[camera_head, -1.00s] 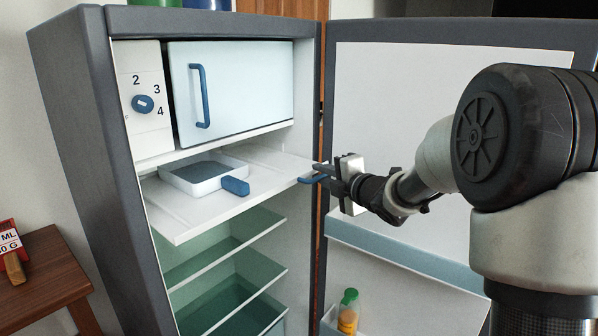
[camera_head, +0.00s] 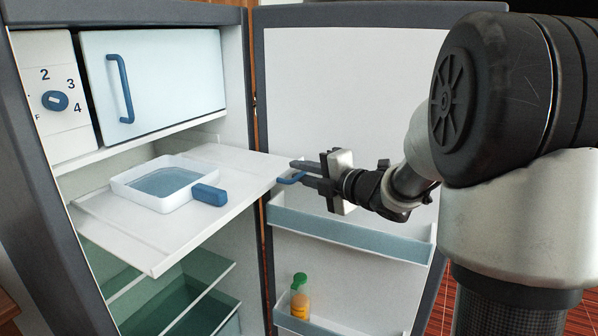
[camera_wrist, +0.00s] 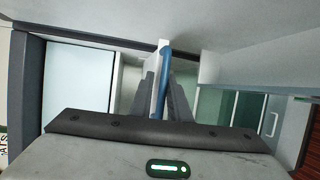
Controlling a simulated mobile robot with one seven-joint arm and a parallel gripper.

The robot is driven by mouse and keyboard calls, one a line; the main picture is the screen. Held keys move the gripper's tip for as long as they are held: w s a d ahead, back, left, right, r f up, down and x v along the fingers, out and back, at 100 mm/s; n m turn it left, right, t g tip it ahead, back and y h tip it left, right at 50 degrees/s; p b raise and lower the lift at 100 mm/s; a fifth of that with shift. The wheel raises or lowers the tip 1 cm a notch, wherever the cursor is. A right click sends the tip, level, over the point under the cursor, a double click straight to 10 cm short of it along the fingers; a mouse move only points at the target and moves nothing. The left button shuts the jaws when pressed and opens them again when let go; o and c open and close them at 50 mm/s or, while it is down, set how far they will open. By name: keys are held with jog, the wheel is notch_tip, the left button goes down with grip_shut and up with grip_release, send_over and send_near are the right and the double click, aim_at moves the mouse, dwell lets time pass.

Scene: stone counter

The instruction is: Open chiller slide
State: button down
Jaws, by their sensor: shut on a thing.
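The chiller slide (camera_head: 130,232) is a white sliding shelf inside the open fridge, below the freezer box. It sticks out past the fridge's front edge. A blue handle (camera_head: 291,179) is at its right front corner. My gripper (camera_head: 303,172) is shut on this handle from the right. In the wrist view the blue handle (camera_wrist: 164,85) stands between my two dark fingers. A white tray (camera_head: 150,197) with a blue grip (camera_head: 209,195) rests on the slide.
The fridge door (camera_head: 350,100) stands open behind my gripper, with a bottle (camera_head: 299,297) in its lower shelf. The freezer box door (camera_head: 165,80) with a blue handle is shut. A dial (camera_head: 54,101) is at its left. Green glass shelves (camera_head: 165,295) lie below the slide.

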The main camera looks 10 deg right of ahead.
jog(key=shift+s+f, duration=0.1)
jog(key=shift+f, duration=0.45)
jog(key=c, duration=1.8)
grip_release()
jog(key=shift+c, duration=0.2)
jog(key=shift+r, duration=0.1)
jog(key=shift+r, duration=0.2)
jog(key=p+v, duration=0.2)
jog(key=v, duration=1.5)
jog(key=shift+d+r, duration=0.1)
